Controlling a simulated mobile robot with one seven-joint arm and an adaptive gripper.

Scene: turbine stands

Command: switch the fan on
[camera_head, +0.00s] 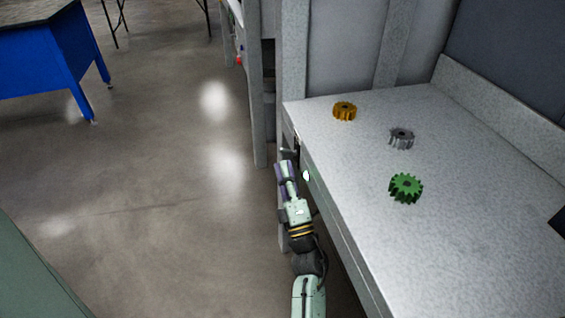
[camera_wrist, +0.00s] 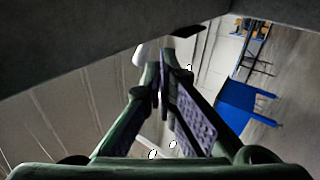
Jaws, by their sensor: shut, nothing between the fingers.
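My gripper (camera_head: 286,168) is beside the left side of the grey workbench, near its far corner, just below the top edge. It is shut and empty. In the wrist view its fingertips (camera_wrist: 163,58) are close together, under a large grey surface. A small pale round part (camera_head: 306,175) is on the bench's side, just right of my gripper. In the wrist view a small dark flat part (camera_wrist: 188,31) is just beyond the fingertips, with a white rounded shape (camera_wrist: 139,54) to their left. I cannot tell which of these is the fan switch. No fan can be made out.
An orange gear (camera_head: 344,111), a grey gear (camera_head: 402,138) and a green gear (camera_head: 406,187) are on the bench top (camera_head: 350,200). A grey upright post (camera_head: 294,50) stands at the bench's far corner. A blue table (camera_head: 45,60) is far left. The floor between is clear.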

